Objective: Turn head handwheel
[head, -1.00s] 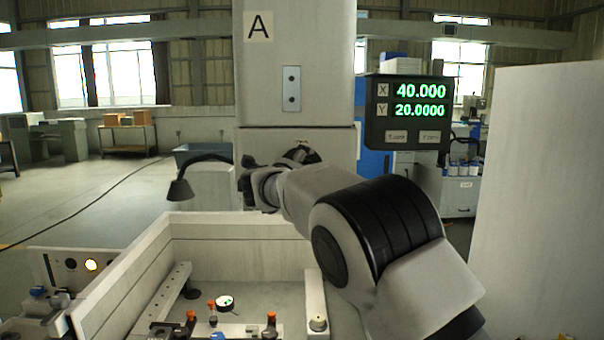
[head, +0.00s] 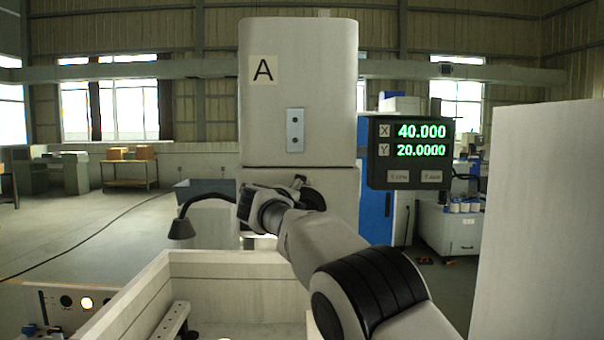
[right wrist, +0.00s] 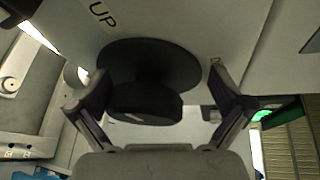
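The head handwheel (right wrist: 150,62) is a black disc with a thick black hub or grip (right wrist: 146,104), under a pale surface marked "UP" in the right wrist view. In the head view a dark part of the handwheel (head: 313,196) shows below the machine head (head: 298,90), behind my right arm. My right gripper (right wrist: 155,98) is open, with one finger on each side of the grip. Gaps show between the fingers and the grip. In the head view my right gripper (head: 252,205) is at the column's lower front. My left gripper is not in view.
A gooseneck lamp (head: 181,229) stands to the left. The open-topped tank (head: 235,263) lies below. A pale panel (head: 535,220) stands at the right. A control panel with a lit button (head: 87,303) is lower left.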

